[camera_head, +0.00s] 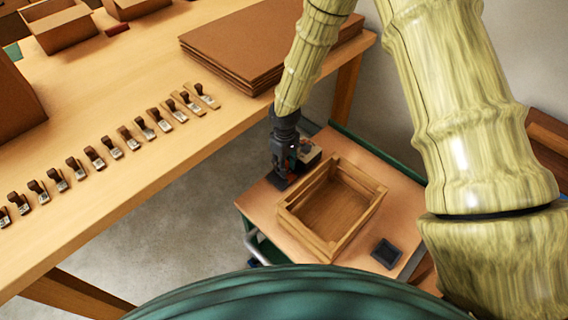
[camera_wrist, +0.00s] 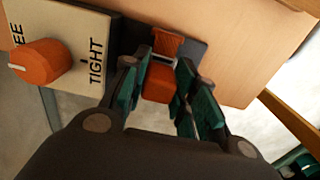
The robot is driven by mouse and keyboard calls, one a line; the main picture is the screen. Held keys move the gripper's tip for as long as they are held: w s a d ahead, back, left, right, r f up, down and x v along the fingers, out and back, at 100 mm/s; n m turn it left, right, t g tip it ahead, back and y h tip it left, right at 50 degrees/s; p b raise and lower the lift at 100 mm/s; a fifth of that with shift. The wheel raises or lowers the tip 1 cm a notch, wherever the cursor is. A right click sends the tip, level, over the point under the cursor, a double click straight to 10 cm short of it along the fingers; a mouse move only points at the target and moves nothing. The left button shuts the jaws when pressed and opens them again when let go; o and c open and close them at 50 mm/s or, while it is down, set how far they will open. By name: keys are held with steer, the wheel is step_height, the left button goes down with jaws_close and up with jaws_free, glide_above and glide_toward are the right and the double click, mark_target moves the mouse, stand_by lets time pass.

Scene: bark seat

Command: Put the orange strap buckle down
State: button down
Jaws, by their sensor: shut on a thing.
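My gripper (camera_head: 281,172) is low over the left side of a cart top, beside a wooden crate. In the wrist view my gripper (camera_wrist: 160,82) is shut on the orange strap buckle (camera_wrist: 158,84), with its teal-padded fingers on either side. A pale metal bar crosses the buckle, and more orange shows beyond it. A dark flat pad (camera_wrist: 192,52) lies under or just behind the buckle; I cannot tell whether they touch. In the head view the buckle is mostly hidden by my gripper.
A box with an orange knob (camera_wrist: 38,62), marked "TIGHT", stands close left of my fingers in the wrist view. The open wooden crate (camera_head: 360,219) and a small dark tray (camera_head: 386,253) are on the cart (camera_head: 405,190). A long bench (camera_head: 150,75) holds several small stamp-like pieces and cardboard.

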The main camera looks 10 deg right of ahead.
steer(key=shift+f, duration=0.15)
steer(key=c, duration=1.1)
jaws_free()
step_height(320, 180, up, 12)
steer(key=shift+r, duration=0.2)
